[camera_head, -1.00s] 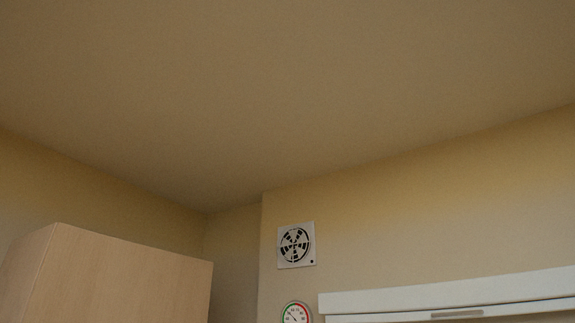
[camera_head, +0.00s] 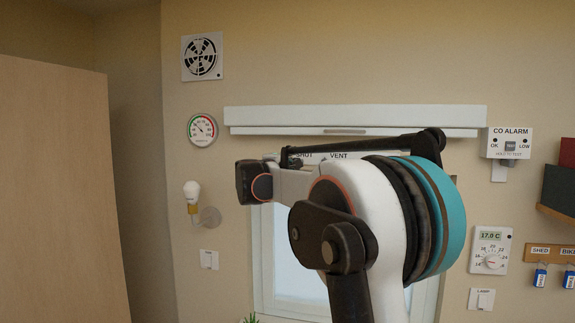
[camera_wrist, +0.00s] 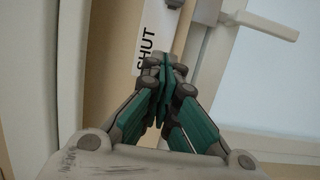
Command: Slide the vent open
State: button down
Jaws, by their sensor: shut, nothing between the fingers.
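A long white housing (camera_head: 355,117) runs above the window in the head view, with a narrow grey strip (camera_head: 345,131) at its lower edge; I cannot tell whether this vent is open. A label reading SHUT and VENT (camera_head: 338,156) is just below, partly covered by my arm. In the wrist view, my gripper (camera_wrist: 163,64) is shut and empty, its tips beside the SHUT label (camera_wrist: 146,50). A grey block (camera_wrist: 207,11) with a pale lever (camera_wrist: 262,24) is beyond the tips, apart from them. In the head view, my arm hides the fingertips.
A round fan grille (camera_head: 202,57) and a dial gauge (camera_head: 202,130) are on the wall at left. A wooden cabinet (camera_head: 60,190) fills the left edge. A CO alarm (camera_head: 508,143) and thermostat (camera_head: 490,250) are at right. The window (camera_head: 290,255) is behind my arm.

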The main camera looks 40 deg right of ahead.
jog(key=s+d, duration=0.2)
jog(key=d, duration=0.3)
jog(key=shift+d+p, duration=0.35)
jog(key=s+d, duration=0.1)
jog(key=s, duration=0.1)
jog(key=s+d, duration=0.2)
jog(key=shift+d, duration=0.25)
